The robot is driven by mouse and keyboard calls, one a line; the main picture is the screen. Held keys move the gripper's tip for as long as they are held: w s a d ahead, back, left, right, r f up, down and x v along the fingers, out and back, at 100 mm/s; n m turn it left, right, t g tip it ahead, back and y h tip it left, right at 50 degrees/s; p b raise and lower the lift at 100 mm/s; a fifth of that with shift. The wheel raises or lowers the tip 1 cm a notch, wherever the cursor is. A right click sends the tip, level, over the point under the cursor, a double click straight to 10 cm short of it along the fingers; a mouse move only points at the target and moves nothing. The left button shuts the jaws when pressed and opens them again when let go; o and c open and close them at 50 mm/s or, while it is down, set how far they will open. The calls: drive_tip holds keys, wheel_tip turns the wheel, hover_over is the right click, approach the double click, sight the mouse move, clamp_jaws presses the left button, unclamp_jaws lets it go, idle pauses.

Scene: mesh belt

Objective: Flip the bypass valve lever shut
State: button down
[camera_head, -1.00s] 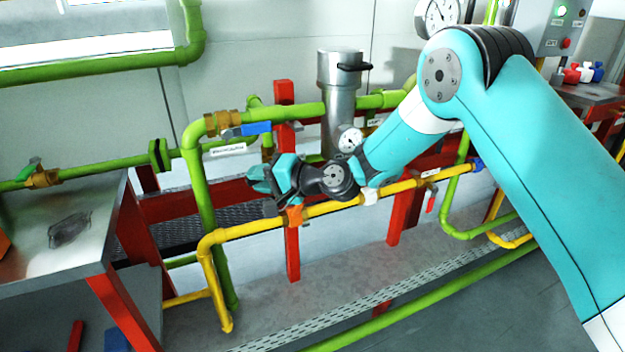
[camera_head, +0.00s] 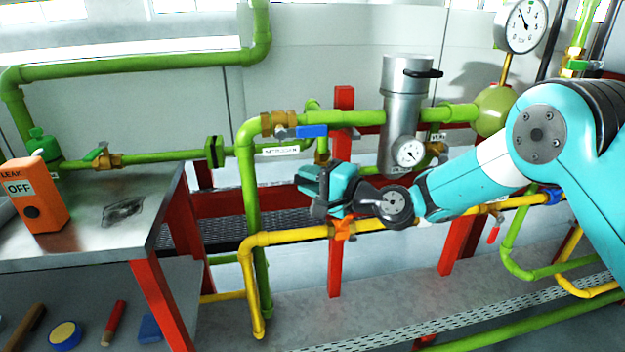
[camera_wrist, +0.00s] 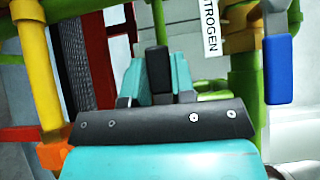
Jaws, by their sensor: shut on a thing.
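My gripper (camera_head: 315,183) is in front of the green pipework, below the blue lever (camera_head: 311,131) of a brass valve (camera_head: 274,124). In the wrist view, my teal fingers (camera_wrist: 157,78) are closed around an upright black piece (camera_wrist: 158,68) that looks like a lever handle. Its valve body is hidden, so I cannot tell for sure that it is the bypass lever. A brass fitting (camera_head: 322,151) shows on the short branch just above my gripper. The blue lever also shows at the right in the wrist view (camera_wrist: 278,70), apart from my fingers. It lies along its pipe.
A red post (camera_head: 336,265) and a silver canister (camera_head: 402,95) with a gauge stand close by. A bench (camera_head: 165,200) with an orange box (camera_head: 37,195) is at left.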

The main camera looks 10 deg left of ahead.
drive_tip(key=c, duration=1)
unclamp_jaws()
drive_tip(key=shift+o, duration=0.2)
drive_tip(key=shift+d, duration=0.15)
drive_tip(key=b+v, duration=0.4)
drive_tip(key=v, duration=1.3)
drive_tip(key=shift+b, duration=0.4)
drive_tip(key=shift+d+f, duration=0.1)
